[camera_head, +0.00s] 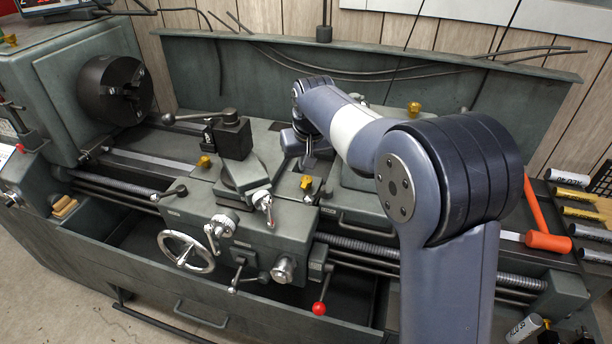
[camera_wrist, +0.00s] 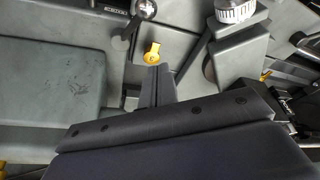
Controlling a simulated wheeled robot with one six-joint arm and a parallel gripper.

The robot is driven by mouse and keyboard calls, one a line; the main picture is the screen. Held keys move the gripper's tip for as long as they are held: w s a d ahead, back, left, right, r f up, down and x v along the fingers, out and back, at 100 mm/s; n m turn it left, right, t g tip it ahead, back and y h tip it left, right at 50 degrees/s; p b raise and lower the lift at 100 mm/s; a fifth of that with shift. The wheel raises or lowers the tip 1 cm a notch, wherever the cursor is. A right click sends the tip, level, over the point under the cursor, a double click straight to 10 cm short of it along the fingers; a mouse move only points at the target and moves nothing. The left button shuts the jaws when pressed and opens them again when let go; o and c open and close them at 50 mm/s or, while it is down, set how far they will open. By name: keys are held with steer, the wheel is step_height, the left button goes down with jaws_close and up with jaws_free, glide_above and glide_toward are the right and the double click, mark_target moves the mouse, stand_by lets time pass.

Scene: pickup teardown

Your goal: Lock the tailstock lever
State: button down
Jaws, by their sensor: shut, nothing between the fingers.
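The grey lathe (camera_head: 170,290) stretches across the body view. My gripper (camera_wrist: 158,70) is shut and empty, its fingertips pointing at a small yellow tab (camera_wrist: 152,52) on a grey surface. A narrow gap seems to separate them, but contact is hard to judge. A short dark lever (camera_wrist: 123,42) lies just left of the tab, near a bright round knob (camera_wrist: 146,9). In the body view my gripper (camera_head: 308,165) is low over the right side of the carriage, by a yellow tab (camera_head: 306,183). My arm hides much of the tailstock area, and I cannot make out the tailstock lever for certain.
The tool post (camera_head: 233,138) and its handle stand left of my gripper. A chuck (camera_head: 115,90) is at the far left. A handwheel (camera_head: 186,251) and a red-knobbed lever (camera_head: 320,307) project in front. An orange hammer (camera_head: 547,241) and cylinders lie at the right.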

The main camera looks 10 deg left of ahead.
mark_target(319, 195)
steer(key=p+x, duration=0.1)
steer(key=x, duration=0.7)
steer(key=shift+f+p, duration=0.15)
steer(key=shift+p, duration=0.15)
steer(key=shift+f, duration=0.35)
steer(key=shift+s+d+r+p, duration=0.15)
steer(key=shift+s+d+p, duration=0.1)
steer(key=shift+s, duration=0.2)
steer(key=shift+s+d+r+p, duration=0.1)
steer(key=shift+s+d+p, duration=0.1)
steer(key=shift+s, duration=0.25)
steer(key=shift+s+d, duration=0.35)
steer(key=shift+s, duration=0.35)
